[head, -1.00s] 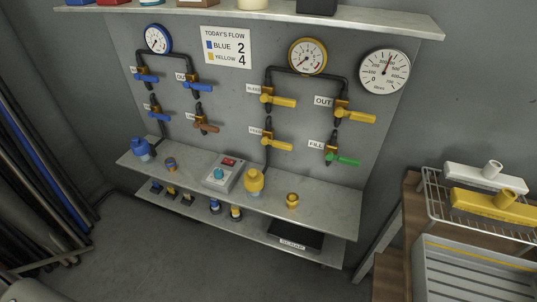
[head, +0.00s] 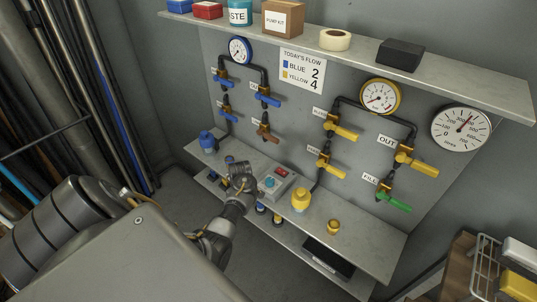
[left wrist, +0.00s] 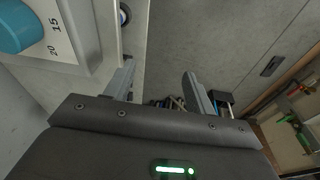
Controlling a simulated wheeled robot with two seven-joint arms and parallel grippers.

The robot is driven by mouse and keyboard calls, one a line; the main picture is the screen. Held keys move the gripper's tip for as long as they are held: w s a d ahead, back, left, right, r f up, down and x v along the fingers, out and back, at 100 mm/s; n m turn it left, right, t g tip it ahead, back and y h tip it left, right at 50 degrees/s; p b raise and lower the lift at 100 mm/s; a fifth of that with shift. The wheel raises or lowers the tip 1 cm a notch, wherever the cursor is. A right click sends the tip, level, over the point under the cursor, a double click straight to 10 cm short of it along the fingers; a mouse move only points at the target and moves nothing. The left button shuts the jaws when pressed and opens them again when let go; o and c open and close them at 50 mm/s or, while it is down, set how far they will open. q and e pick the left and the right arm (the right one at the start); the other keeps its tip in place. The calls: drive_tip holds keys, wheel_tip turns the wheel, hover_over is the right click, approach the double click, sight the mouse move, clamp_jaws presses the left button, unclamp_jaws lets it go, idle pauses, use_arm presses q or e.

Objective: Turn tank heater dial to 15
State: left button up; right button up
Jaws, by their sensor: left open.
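The tank heater is a light box (head: 278,187) on the shelf, with a red switch on top and a teal dial (head: 269,183) at its front. In the left wrist view the teal dial (left wrist: 18,28) shows at the upper left, with the marks 15 and 20 printed beside it. The dial's pointer is not visible. My left gripper (head: 242,172) is just left of the heater box in the head view. In the left wrist view my left gripper (left wrist: 158,82) has its fingers apart and nothing between them. My right gripper is not in view.
A blue fitting (head: 207,140) and a yellow fitting (head: 301,200) stand on the lower shelf (head: 370,232) on either side of the heater. Valves and gauges cover the panel behind. An upper shelf (head: 450,82) holds boxes. Pipes stand at the left.

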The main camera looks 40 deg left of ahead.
sight(270, 180)
use_arm(q)
drive_tip(key=w+r+n+t+h+p, duration=0.1)
drive_tip(key=w+r+n+h, duration=0.2)
drive_tip(key=w+r+n, duration=0.3)
drive_tip(key=w+r+n+t+h, duration=0.2)
drive_tip(key=w+r+n, duration=0.2)
drive_tip(key=r, duration=0.4)
drive_tip(key=x, duration=0.3)
drive_tip(key=b+x, duration=0.1)
drive_tip(key=x, duration=0.3)
drive_tip(key=s+b+x, duration=0.1)
drive_tip(key=x, duration=0.3)
drive_tip(key=shift+d+f, duration=0.15)
drive_tip(key=shift+d, duration=0.2)
drive_tip(key=c, duration=1)
drive_tip(key=shift+o, duration=0.2)
drive_tip(key=shift+m+g, duration=0.4)
